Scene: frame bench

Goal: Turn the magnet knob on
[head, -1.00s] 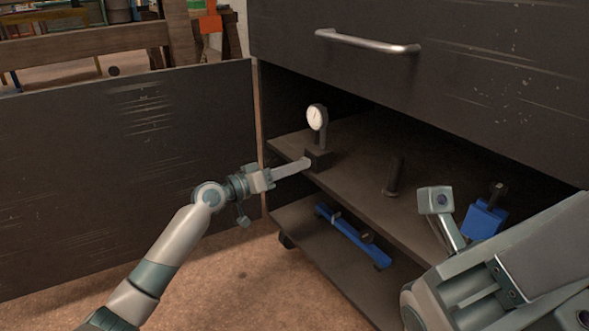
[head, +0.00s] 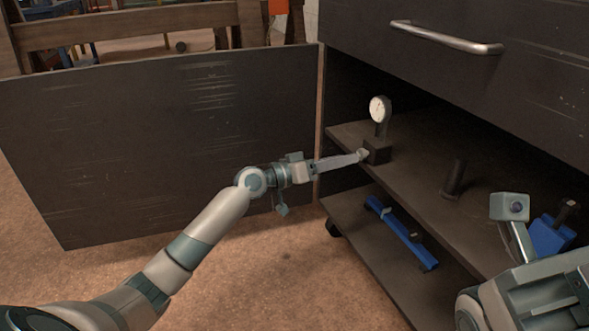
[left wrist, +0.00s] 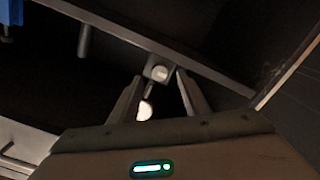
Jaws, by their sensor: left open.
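The dial gauge (head: 380,109) has a round white face and stands upright on a small dark magnet base (head: 378,151) at the shelf's left front edge. A pale round knob (head: 362,155) is on the base's front; it also shows in the left wrist view (left wrist: 160,73). My left gripper (head: 358,157) is open, its fingertips right at the knob. In the left wrist view its two fingers (left wrist: 158,84) point at the base with the knob between their tips. I cannot tell whether they touch it. My right arm shows at lower right, but its fingers do not.
The shelf (head: 415,160) also carries a dark upright post (head: 454,180) and a blue item (head: 551,236). A blue bar-shaped tool (head: 402,233) lies on the lower shelf. A drawer with a metal handle (head: 447,38) overhangs. A dark panel (head: 160,150) stands to the left.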

